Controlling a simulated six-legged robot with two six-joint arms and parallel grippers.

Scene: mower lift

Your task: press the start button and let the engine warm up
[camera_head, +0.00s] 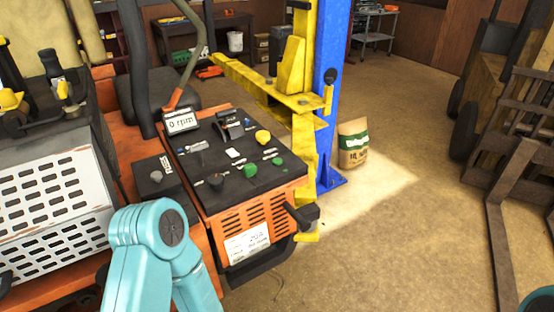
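The mower's black control panel (225,185) sits on an orange housing with vents (265,215) at the centre left. A green round button (250,170) and another green control (277,161) are on the panel's right half. A yellow knob (263,136) is behind them. The small labels are too blurred to tell which control is the start button. A teal link of my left arm stands in front of the panel's lower left. Neither gripper shows; only a sliver of teal is at the bottom right corner.
A blue lift post (328,90) with yellow lift arms (265,85) stands just behind the panel's right side. A paper sack (353,143) stands beside it. A forklift-like machine (510,150) is at the right. The floor between is clear. A white slotted cover (50,200) is at the left.

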